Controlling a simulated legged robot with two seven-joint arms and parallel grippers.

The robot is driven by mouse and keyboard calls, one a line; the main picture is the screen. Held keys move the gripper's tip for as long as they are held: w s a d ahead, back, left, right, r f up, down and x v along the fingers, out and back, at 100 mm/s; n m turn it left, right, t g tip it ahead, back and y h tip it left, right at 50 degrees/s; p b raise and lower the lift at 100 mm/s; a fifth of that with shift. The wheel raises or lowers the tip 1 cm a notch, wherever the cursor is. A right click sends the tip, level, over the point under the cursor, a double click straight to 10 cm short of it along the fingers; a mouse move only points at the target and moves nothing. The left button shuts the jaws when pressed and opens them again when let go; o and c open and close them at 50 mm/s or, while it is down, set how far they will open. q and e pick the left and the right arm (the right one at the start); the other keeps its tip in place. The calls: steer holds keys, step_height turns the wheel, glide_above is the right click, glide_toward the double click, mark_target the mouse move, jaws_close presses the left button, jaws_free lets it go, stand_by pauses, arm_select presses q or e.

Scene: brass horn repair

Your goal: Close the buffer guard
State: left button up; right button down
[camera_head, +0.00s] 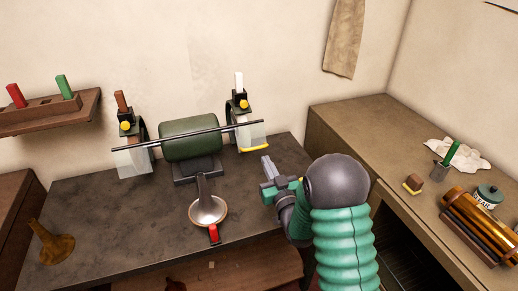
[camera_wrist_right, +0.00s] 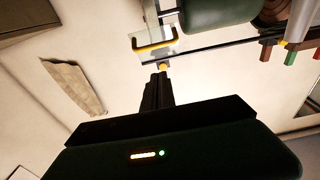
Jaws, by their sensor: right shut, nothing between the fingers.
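The buffer has a dark green motor body (camera_head: 190,138) on the grey bench, with a long dark rod across its front. Its right end has a clear guard panel (camera_head: 252,136) with a yellow lip (camera_head: 255,149); the left end has a similar clear panel (camera_head: 133,162). The right guard's yellow lip also shows in the right wrist view (camera_wrist_right: 155,46), beyond my fingertips. My right gripper (camera_head: 266,163) is shut and empty, below and just right of the right guard, apparently apart from it. Its closed fingers also show in the wrist view (camera_wrist_right: 160,76). My left gripper is out of view.
A brass cone (camera_head: 50,243) is at the bench's left. A wooden side bench (camera_head: 350,120) on the right holds a cloth (camera_head: 460,154) and brass tubes (camera_head: 478,225).

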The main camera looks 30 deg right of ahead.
mark_target(253, 146)
steer(key=w+d+f+p, duration=0.1)
steer(key=w+d, duration=0.1)
steer(key=w, duration=0.5)
steer(key=shift+w+f+p, duration=0.2)
steer(key=shift+f+p, duration=0.1)
steer(key=shift+p, duration=0.1)
steer(key=w+f+t+b, duration=0.1)
steer(key=b, duration=0.6)
steer(key=w+f+t+h+b, duration=0.1)
steer(key=f+t+b, duration=0.1)
steer(key=b, duration=0.5)
steer(key=w+f+t+b, duration=0.1)
steer(key=t+b, duration=0.1)
steer(key=b, duration=0.6)
steer(key=shift+w+d+f+h, duration=0.3)
steer(key=shift+w+d, duration=0.05)
steer(key=shift+d, duration=0.05)
steer(key=shift+s+r, duration=0.1)
steer(key=shift+s, duration=0.05)
